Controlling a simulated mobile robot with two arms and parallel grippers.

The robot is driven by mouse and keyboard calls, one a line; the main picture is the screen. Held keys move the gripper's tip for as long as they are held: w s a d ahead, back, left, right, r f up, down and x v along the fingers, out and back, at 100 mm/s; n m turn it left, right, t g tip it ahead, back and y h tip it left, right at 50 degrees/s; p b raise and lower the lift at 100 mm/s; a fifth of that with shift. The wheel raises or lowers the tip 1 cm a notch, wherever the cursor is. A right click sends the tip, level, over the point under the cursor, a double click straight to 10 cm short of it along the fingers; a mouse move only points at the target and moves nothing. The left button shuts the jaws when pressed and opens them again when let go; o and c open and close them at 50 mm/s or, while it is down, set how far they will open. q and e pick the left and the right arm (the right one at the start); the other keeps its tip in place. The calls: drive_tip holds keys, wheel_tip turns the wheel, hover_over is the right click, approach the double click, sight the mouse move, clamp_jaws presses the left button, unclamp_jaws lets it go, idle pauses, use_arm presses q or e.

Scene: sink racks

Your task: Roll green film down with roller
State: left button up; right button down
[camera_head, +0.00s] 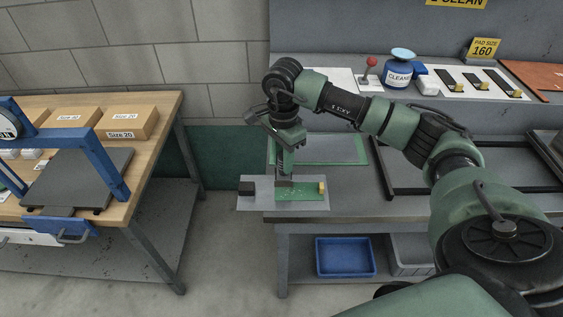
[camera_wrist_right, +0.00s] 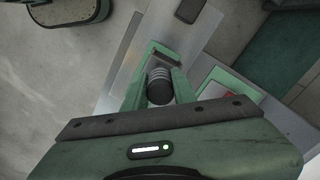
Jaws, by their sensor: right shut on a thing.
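A grey metal plate (camera_head: 260,203) lies at the left front edge of the middle bench, partly overhanging it. A dark block (camera_head: 247,188) sits at the plate's left end. My right gripper (camera_head: 284,172) points down over the plate, at the film's left end. In the right wrist view its fingers (camera_wrist_right: 159,88) are shut on a dark ribbed cylindrical part (camera_wrist_right: 160,86), apparently the roller. Whether the roller touches the film is hard to tell. My left gripper is out of view.
A green-bordered sheet (camera_head: 345,149) lies behind the plate. The raised shelf holds a red-knobbed tool (camera_head: 370,68), a cleaner bottle (camera_head: 398,72) and black strips (camera_head: 475,82). A blue bin (camera_head: 344,256) stands below. A wooden table (camera_head: 160,120) with boxes stands left, across a gap.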

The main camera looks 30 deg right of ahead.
drive_tip(key=shift+w+a+r+p, duration=0.15)
drive_tip(key=shift+r+p, duration=0.25)
drive_tip(key=shift+r, duration=0.6)
drive_tip(key=shift+r+p, duration=0.4)
drive_tip(key=shift+r, duration=0.4)
